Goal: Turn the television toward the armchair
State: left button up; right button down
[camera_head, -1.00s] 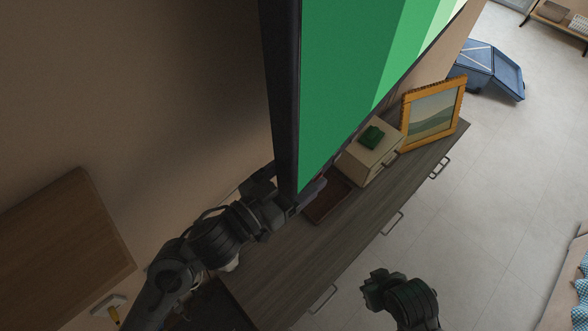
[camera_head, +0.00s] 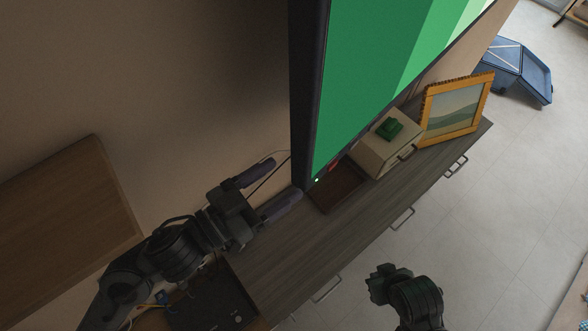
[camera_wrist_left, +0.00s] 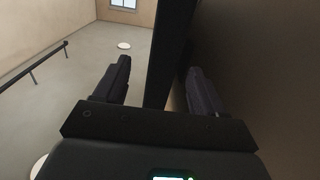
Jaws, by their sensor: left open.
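The television (camera_head: 370,80) stands on the grey wooden cabinet, its lit green screen facing right and its dark side edge nearest me. My left gripper (camera_head: 285,182) is open and empty in the head view, just left of the television's lower near edge, with its fingers pointing toward it. In the left wrist view the dark television edge (camera_wrist_left: 168,50) lies ahead, between the lines of the two open fingers (camera_wrist_left: 158,78). My right gripper (camera_head: 378,284) hangs over the floor; its jaws are unclear. No armchair can be made out for certain.
The cabinet (camera_head: 290,262) carries a dark red tray (camera_head: 340,190), a beige box (camera_head: 378,155) with a green object on top, and a picture frame (camera_head: 455,108). A wooden panel (camera_head: 65,225) is at left.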

pick_arm(q)
jog(key=shift+v, duration=1.05)
jog(key=s+a+f+n+g+y+p, duration=0.3)
jog(key=s+a+f+n+y+p, duration=0.1)
jog(key=s+a+f+y+p, duration=0.1)
jog(key=s+a+f+n+g+y+p, duration=0.3)
jog(key=s+a+f+n+y+p, duration=0.2)
jog(key=a, duration=0.9)
jog(key=s+f+y+p, duration=0.1)
jog(key=s+f+y, duration=0.2)
jog(key=f+y, duration=0.1)
jog(key=shift+f+y, duration=0.4)
jog(key=shift+f, duration=0.5)
